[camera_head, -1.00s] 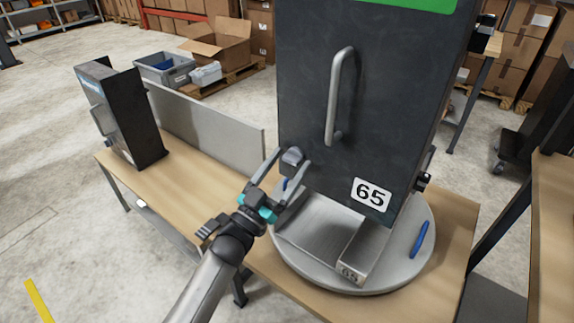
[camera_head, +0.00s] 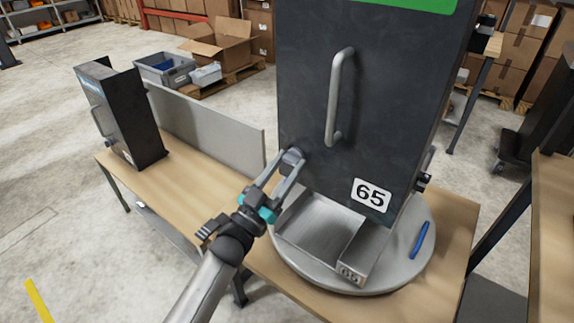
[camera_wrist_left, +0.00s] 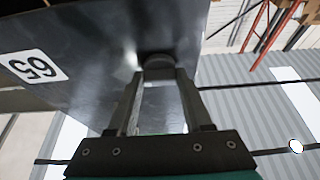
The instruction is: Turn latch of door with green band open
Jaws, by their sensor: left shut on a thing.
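The dark dispenser door (camera_head: 310,90) stands upright on the round grey base, with a green band (camera_head: 405,4) at its top edge. It carries a vertical grey handle (camera_head: 340,97) and a white "65" label (camera_head: 371,195). A small round latch (camera_head: 293,155) sits at the door's lower left corner. My left gripper (camera_head: 287,167) is shut on this latch, coming from below left. In the left wrist view, the two fingers lie on either side of the latch (camera_wrist_left: 157,60), which is partly hidden between the tips. My right gripper is in neither view.
A metal chute (camera_head: 318,228) and the round base (camera_head: 395,273) lie below the door, with a blue object (camera_head: 419,240) on the base. A smaller dark dispenser (camera_head: 130,112) stands on the bench (camera_head: 185,178) at left. A grey panel (camera_head: 210,125) runs behind the bench.

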